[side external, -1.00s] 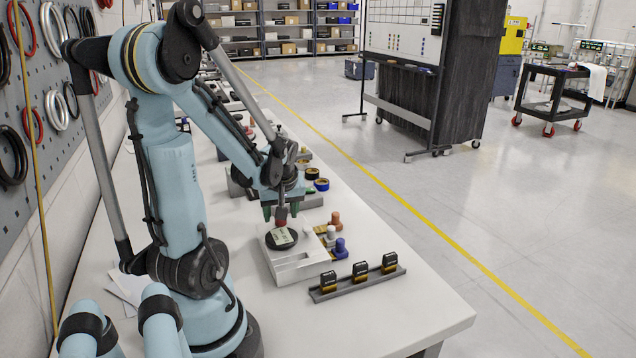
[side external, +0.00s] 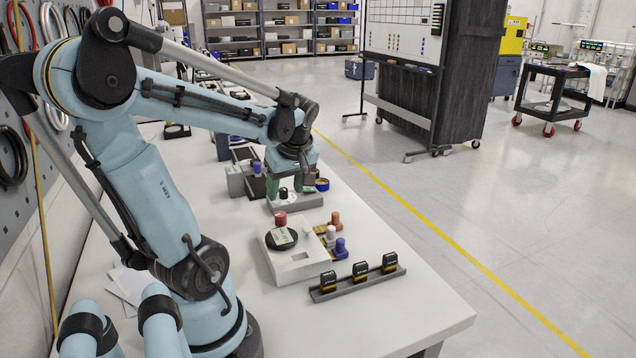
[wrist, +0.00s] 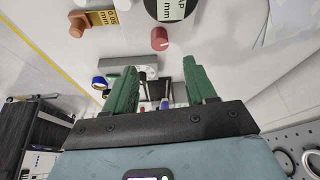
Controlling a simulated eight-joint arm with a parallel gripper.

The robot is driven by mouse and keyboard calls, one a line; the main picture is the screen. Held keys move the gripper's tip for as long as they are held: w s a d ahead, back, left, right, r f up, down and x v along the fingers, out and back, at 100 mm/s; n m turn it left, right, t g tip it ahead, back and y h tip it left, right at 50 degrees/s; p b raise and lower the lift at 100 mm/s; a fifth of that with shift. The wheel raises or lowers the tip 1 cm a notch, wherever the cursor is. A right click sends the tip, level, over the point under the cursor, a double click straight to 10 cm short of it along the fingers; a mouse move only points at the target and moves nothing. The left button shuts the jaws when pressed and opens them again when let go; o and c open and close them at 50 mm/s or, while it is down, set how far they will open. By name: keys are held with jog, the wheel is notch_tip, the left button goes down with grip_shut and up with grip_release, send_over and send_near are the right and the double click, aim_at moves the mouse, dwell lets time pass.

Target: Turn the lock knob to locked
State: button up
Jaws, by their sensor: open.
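The red knob (side external: 281,217), which looks to be the lock knob, stands at the back edge of a white fixture block (side external: 298,268). Beside it on the block is a round black disc (side external: 281,239) with a pale label. The red knob also shows in the wrist view (wrist: 159,39), above and beyond the fingertips; which way it is turned is too small to tell. My gripper (side external: 287,186), with green fingers, is open and empty. It hangs past the knob, farther from the side camera and apart from it. The open fingers also show in the wrist view (wrist: 160,64).
Orange (side external: 334,218), grey and blue (side external: 340,247) pegs stand right of the block. A grey rail (side external: 357,283) holds several black and yellow pieces in front. A grey block (side external: 298,200) and tape rolls lie near my gripper. The table's front right is clear.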

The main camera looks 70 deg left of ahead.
jog(key=w+d+m+t+h, duration=0.2)
jog(key=w+d+m+t, duration=0.2)
jog(key=d+m, duration=0.7)
jog(key=w+d+m+t+h, duration=0.3)
jog(key=w+d+m+t, duration=0.15)
jog(key=d+m, duration=0.65)
jog(key=s+a+n+y, duration=0.2)
jog(key=a+n, duration=0.4)
jog(key=s+a+f+n+y, duration=0.1)
jog(key=a+n+y, duration=0.1)
jog(key=a+n, duration=0.5)
jog(key=s+a+n+g+y, duration=0.1)
jog(key=s+a+n+y, duration=0.1)
jog(key=a+n, duration=0.4)
jog(key=shift+s+a+f+n+y, duration=0.15)
jog(key=shift+s+n+y, duration=0.15)
jog(key=shift+s, duration=0.05)
jog(key=shift+w+f, duration=0.1)
jog(key=shift+f, duration=0.9)
notch_tip(320, 180, up, 6)
jog(key=w+d+f+m+h, duration=0.1)
jog(key=w+d+m+h, duration=0.1)
jog(key=d+m, duration=0.6)
jog(key=w+d+f+m+h, duration=0.1)
jog(key=w+d+m+h, duration=0.2)
jog(key=d+m, duration=0.6)
jog(key=shift+w+d+h, duration=0.3)
jog(key=shift+d+h, duration=0.3)
jog(key=shift+d, duration=1.2)
jog(key=shift+t, duration=0.25)
